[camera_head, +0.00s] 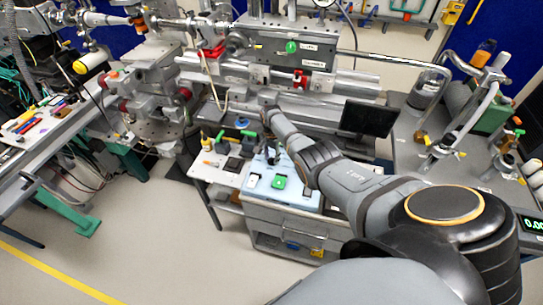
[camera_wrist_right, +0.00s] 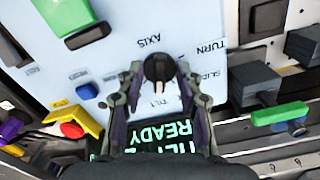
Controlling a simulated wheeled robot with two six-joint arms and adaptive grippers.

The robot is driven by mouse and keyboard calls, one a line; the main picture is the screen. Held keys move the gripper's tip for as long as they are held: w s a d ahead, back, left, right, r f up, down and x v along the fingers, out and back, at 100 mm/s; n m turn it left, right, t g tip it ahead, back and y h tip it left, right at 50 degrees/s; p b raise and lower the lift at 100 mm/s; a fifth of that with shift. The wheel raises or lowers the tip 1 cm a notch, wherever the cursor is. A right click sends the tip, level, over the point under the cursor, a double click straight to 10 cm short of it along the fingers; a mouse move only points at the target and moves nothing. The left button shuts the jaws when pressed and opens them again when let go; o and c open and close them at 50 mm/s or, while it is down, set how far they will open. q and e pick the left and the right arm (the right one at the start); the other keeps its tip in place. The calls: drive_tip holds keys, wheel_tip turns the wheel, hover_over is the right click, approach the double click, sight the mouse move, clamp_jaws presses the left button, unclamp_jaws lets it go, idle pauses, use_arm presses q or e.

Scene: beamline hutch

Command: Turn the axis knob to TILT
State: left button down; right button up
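The axis knob (camera_wrist_right: 158,68) is a round black knob with a pale pointer mark on a light blue panel (camera_wrist_right: 110,65). The label TILT is printed beside it, with AXIS and TURN nearby, upside down in the right wrist view. The pointer faces the TILT side. My right gripper (camera_wrist_right: 159,76) has one finger on each side of the knob, with what look like small gaps. A dark display (camera_wrist_right: 172,140) with green letters reads READY, partly hidden by the gripper. In the head view my right gripper (camera_head: 271,152) is over the panel (camera_head: 256,184), small and dark. My left gripper is out of view.
A green button block (camera_wrist_right: 72,15) sits on the panel. A yellow piece (camera_wrist_right: 84,118) with a red button and a green-handled part (camera_wrist_right: 280,114) flank the gripper. Behind the cart (camera_head: 290,218) stand rails and a dark monitor (camera_head: 368,118). The floor (camera_head: 150,240) at front left is clear.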

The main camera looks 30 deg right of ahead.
sight(272, 159)
wheel_tip(272, 159, up, 12)
idle(0.4)
drive_tip(key=shift+f, duration=0.1)
idle(0.3)
